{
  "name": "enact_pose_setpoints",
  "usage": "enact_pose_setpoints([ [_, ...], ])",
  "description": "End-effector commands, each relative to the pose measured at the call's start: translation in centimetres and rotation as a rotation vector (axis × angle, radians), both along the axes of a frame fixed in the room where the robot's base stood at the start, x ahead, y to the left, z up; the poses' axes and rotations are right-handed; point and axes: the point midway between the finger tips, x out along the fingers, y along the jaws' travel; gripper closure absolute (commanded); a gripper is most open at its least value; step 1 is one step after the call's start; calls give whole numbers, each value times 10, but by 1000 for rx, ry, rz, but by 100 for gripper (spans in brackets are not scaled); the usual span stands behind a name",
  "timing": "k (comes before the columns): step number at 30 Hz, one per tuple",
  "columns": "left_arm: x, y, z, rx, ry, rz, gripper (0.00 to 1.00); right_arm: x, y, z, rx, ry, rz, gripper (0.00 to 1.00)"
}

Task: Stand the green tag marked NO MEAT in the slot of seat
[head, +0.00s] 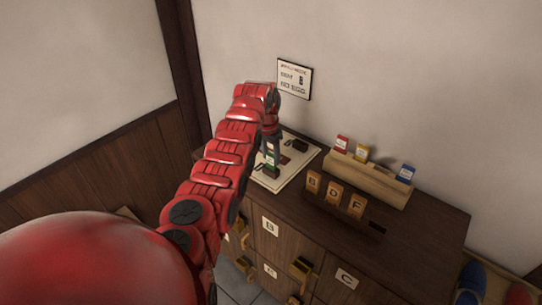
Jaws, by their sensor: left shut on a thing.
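My left gripper (271,153) reaches over the dark wooden cabinet and points down. It is shut on a small green tag (270,159), which is upright above a pale sheet (298,171). The tag's marking is too small to read, and the fingers hide part of it. Whether the tag touches the sheet I cannot tell. A dark rack (341,220) at the cabinet's front holds wooden lettered tags, among them D (334,194) and F (357,205). A dark gap shows at the rack's right end. My right gripper is not in view.
A light wooden stand (368,179) at the wall holds a red tag (342,144), a yellow tag (362,153) and a blue tag (405,173). A wall card (294,79) reads NO EGG. Drawers (270,226) below have protruding handles. The cabinet top's right side is clear.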

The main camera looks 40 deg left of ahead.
Motion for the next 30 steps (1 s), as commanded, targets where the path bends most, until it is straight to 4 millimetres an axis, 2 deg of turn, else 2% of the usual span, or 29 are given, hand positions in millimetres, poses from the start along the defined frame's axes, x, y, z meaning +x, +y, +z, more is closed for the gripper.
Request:
enact_pose_setpoints([
  [5, 0, 0, 1, 0, 0, 0, 100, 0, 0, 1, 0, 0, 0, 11],
  [6, 0, 0, 1, 0, 0, 0, 49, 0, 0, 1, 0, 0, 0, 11],
  [12, 0, 0, 1, 0, 0, -1, 16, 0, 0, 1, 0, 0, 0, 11],
  [18, 0, 0, 1, 0, -1, -1, 16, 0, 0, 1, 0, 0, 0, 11],
  [21, 0, 0, 1, 0, 0, -1, 0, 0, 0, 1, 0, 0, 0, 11],
  [30, 0, 0, 1, 0, -1, -1, 0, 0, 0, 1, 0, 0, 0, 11],
])
